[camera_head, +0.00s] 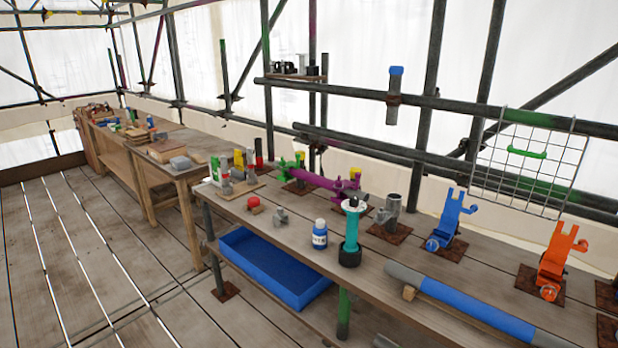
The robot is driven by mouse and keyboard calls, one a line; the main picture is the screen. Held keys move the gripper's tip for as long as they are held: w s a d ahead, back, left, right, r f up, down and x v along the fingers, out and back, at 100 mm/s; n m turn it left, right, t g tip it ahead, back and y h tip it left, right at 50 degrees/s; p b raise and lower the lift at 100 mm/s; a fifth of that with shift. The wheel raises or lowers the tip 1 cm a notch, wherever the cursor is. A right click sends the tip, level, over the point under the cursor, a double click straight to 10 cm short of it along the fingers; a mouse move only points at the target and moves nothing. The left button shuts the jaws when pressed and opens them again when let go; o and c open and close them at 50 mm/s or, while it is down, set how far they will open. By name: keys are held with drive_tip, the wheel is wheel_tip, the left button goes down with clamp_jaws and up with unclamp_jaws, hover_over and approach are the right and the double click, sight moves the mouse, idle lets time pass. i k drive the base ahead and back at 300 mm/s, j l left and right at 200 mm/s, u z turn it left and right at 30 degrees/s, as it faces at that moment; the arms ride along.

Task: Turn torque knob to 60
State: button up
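No part labelled as a torque knob can be read in the head view. A teal cylindrical tool (351,229) stands upright on the near workbench, with a black base and a black top that has a small light mark. A small red round knob-like piece (253,203) sits further left on the same bench. I cannot tell which of these, if either, is the torque knob, and no scale or number is legible. My gripper is not in view.
The near workbench (449,268) also holds a white-and-blue bottle (320,234), blue (450,222) and orange (556,262) clamps, and a grey-and-blue tube (468,307) along the front edge. A blue tray (275,267) sits below. The plank floor at left is clear.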

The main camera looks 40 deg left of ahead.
sight(354, 200)
drive_tip(key=i+j, duration=0.1)
drive_tip(key=j, duration=0.55)
drive_tip(key=i+j, duration=0.1)
drive_tip(key=j, duration=1.15)
drive_tip(key=i+j, duration=0.15)
drive_tip(key=j, duration=0.5)
drive_tip(key=i+j, duration=0.1)
drive_tip(key=j, duration=0.55)
drive_tip(key=i+j, duration=0.1)
drive_tip(key=j, duration=1.15)
drive_tip(key=i+j, duration=0.15)
drive_tip(key=j, duration=0.5)
